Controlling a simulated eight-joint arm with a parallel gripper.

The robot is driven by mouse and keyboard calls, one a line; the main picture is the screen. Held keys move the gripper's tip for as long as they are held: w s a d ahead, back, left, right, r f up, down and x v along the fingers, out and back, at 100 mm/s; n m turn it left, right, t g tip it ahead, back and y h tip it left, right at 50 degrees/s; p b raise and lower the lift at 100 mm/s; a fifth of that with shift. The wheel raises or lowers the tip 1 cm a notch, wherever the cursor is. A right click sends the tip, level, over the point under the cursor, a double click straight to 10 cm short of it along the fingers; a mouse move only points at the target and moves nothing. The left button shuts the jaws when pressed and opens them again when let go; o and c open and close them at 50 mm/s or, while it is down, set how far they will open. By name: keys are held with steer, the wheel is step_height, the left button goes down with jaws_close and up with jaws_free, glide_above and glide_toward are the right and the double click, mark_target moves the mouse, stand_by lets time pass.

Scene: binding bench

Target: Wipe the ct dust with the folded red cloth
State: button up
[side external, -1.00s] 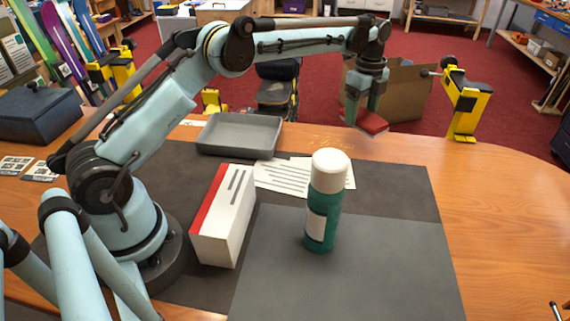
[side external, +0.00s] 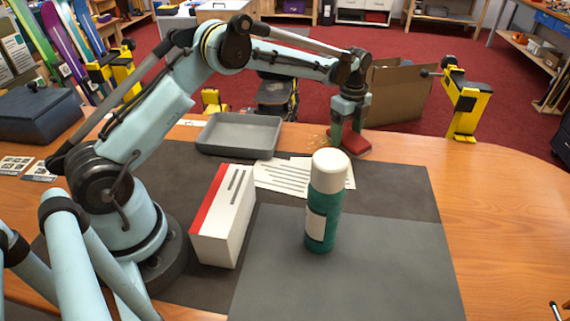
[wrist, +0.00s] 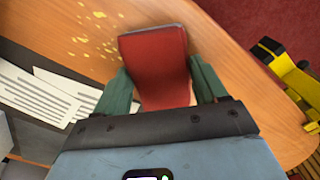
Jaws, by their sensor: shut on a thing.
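My gripper (side external: 347,136) is shut on the folded red cloth (side external: 356,145), low at the wooden bench top near its far edge. In the wrist view the red cloth (wrist: 157,68) sits between the two green fingers. It looks to be at or very near the wood; exact contact is hard to tell. The dust (wrist: 97,32) shows in the wrist view as scattered yellowish flecks on the wood, to the left of the cloth. In the side view the dust (side external: 318,138) is faint, just left of my gripper.
Paper sheets (side external: 283,176) lie on the dark mat (side external: 395,190) near the dust. A grey tray (side external: 240,135) stands left of them. A green bottle with a white cap (side external: 324,205) and a white and red box (side external: 224,215) stand nearer. Bare wood is clear at the right.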

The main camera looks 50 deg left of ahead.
mark_target(305, 138)
steer(key=shift+s+a, duration=3.8)
steer(key=shift+w+d, duration=4.8)
steer(key=shift+r, duration=4)
